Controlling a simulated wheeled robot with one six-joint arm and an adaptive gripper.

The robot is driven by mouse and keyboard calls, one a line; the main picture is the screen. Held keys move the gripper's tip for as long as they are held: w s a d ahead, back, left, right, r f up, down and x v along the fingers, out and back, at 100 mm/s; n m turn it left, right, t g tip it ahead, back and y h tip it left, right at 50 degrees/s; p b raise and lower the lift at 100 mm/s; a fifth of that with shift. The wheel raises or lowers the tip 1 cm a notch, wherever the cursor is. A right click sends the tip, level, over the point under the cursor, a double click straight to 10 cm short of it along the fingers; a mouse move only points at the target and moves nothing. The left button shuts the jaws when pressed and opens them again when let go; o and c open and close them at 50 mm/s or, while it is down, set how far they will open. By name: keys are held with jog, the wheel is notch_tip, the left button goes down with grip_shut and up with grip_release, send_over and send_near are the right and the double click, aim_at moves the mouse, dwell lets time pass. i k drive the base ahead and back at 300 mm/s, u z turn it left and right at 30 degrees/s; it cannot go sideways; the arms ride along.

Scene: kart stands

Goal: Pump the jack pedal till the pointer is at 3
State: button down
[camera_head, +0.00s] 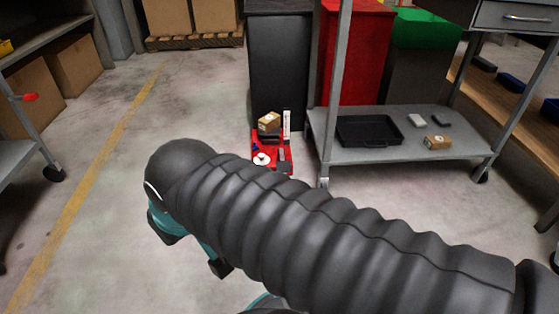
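The jack (257,164) is a small red device on the floor in front of a black bin. A small cardboard box (269,122) sits on top of it. A white upright scale (287,125) stands at its right; its pointer and marks are too small to read. A dark part at the front right may be the pedal (284,167), but I cannot be sure. My gripper (192,250) is partly visible at the lower left, under my ribbed black arm. It is apart from the jack, nearer the camera.
A grey cart (400,160) with a black tray (368,131) on its lower shelf stands right of the jack. Black (277,70) and red (355,50) bins stand behind. Open floor lies to the left, with a yellow line (95,165).

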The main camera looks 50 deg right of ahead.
aim_at(284, 167)
jog(key=i, duration=0.9)
jog(key=z, duration=2.15)
